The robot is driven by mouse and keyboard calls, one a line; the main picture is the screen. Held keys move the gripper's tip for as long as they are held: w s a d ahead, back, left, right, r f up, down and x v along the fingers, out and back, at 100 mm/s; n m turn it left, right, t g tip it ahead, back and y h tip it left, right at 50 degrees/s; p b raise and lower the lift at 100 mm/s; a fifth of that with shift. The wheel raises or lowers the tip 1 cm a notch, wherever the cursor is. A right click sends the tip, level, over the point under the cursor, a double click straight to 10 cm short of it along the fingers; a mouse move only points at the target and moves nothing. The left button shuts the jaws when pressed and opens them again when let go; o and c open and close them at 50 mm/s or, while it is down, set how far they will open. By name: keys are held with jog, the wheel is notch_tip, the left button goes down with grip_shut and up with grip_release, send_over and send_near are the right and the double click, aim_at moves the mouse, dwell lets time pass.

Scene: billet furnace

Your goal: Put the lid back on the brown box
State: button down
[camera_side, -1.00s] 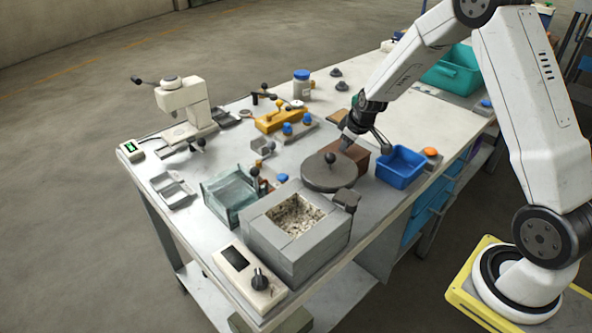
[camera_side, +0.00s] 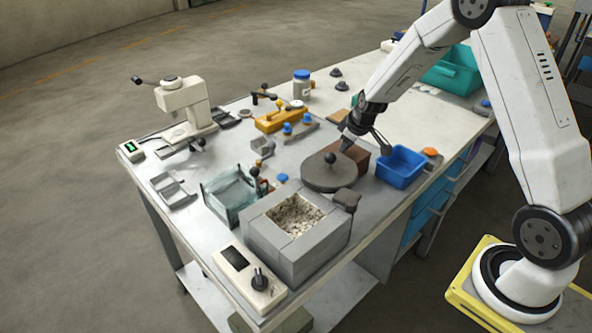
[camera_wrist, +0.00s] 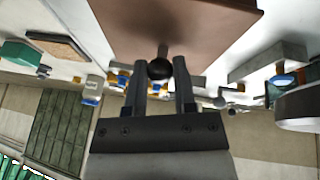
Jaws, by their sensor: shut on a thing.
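The brown box (camera_side: 362,156) stands on the bench behind the grey round disc, which hides part of it. My gripper's two fingers (camera_wrist: 163,75) are shut on this knob. I cannot tell whether the lid touches the box, as the arm and disc cover the join.
A grey round disc with a ball knob (camera_side: 328,178) lies close in front of the box. A blue bin (camera_side: 401,167) stands just right of it. The open grey furnace (camera_side: 290,250) is nearer the front.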

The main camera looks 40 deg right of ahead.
dwell(0.3)
grip_release()
dwell(0.3)
jog(key=shift+r, duration=3.45)
jog(key=shift+c, duration=0.2)
grip_shut()
